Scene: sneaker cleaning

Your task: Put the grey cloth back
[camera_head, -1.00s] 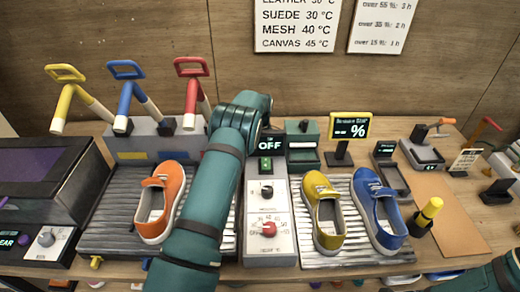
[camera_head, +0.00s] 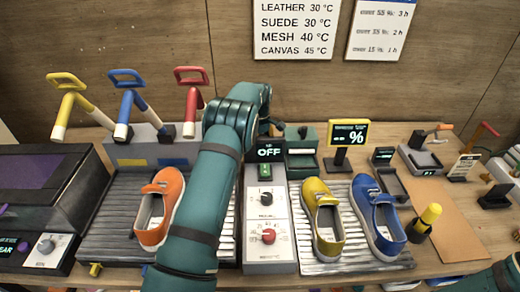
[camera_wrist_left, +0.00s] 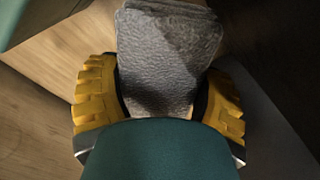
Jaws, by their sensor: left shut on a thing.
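The grey cloth (camera_wrist_left: 168,60) is in the left wrist view, folded into a thick pad with layered edges at its far end. My left gripper (camera_wrist_left: 163,88) is shut on it, with one yellow finger at each side of the cloth. In the head view my left arm reaches over the bench to the back, and its own links hide the gripper and the cloth. My right gripper is out of view; only a piece of my right arm shows at the bottom right corner.
An orange shoe (camera_head: 162,208) stands left of my arm. A yellow shoe (camera_head: 323,217) and a blue shoe (camera_head: 378,218) stand on the right rack (camera_head: 352,262). A control panel (camera_head: 268,211) is between. Coloured-handled tools stand at the back left.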

